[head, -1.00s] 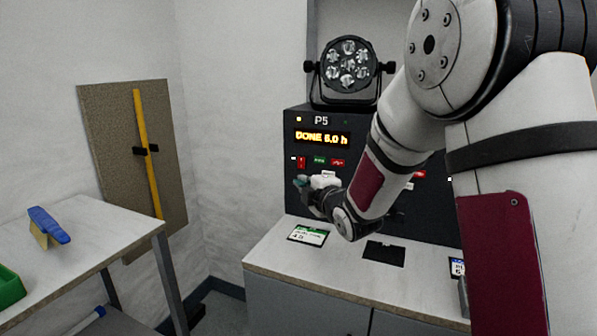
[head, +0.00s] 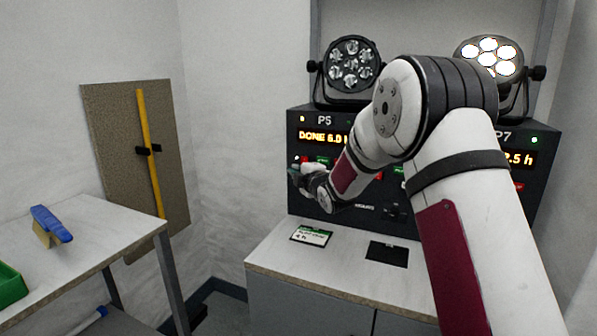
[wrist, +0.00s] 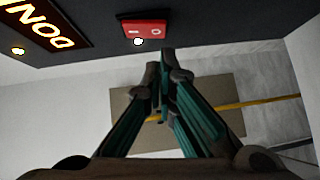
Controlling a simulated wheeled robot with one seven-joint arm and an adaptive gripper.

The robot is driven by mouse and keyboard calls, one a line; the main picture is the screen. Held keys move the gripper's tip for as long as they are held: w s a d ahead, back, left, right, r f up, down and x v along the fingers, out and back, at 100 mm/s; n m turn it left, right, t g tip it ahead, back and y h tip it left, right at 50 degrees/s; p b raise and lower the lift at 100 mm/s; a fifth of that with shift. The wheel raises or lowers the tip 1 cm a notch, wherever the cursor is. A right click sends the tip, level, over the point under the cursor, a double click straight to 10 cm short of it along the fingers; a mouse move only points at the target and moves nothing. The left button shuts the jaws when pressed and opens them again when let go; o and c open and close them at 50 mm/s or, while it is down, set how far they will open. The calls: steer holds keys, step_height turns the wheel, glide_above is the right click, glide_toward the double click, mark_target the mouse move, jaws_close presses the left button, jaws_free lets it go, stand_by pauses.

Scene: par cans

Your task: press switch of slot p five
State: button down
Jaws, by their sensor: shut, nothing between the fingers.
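The P5 slot panel (head: 324,120) has an amber display (head: 320,136) reading DONE with an hours figure, partly covered by my arm. Its red rocker switch (head: 304,159) is below the display at the left, its lower part hidden by my gripper. The switch shows clearly in the wrist view (wrist: 143,29), with a small bright spot at its edge. My gripper (wrist: 160,72) is shut and empty, its fingertips close to the switch; I cannot tell whether they touch it. In the head view my gripper (head: 296,173) is in front of the panel. The P5 lamp (head: 350,64) above is dark.
A lit lamp (head: 488,57) stands above the P7 panel (head: 504,134) at the right. A side table (head: 100,245) with a blue-handled brush (head: 50,224) is at the left.

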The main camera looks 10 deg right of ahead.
steer(key=shift+w+d+f, duration=0.1)
steer(key=shift+w+d, duration=0.2)
steer(key=shift+w, duration=0.05)
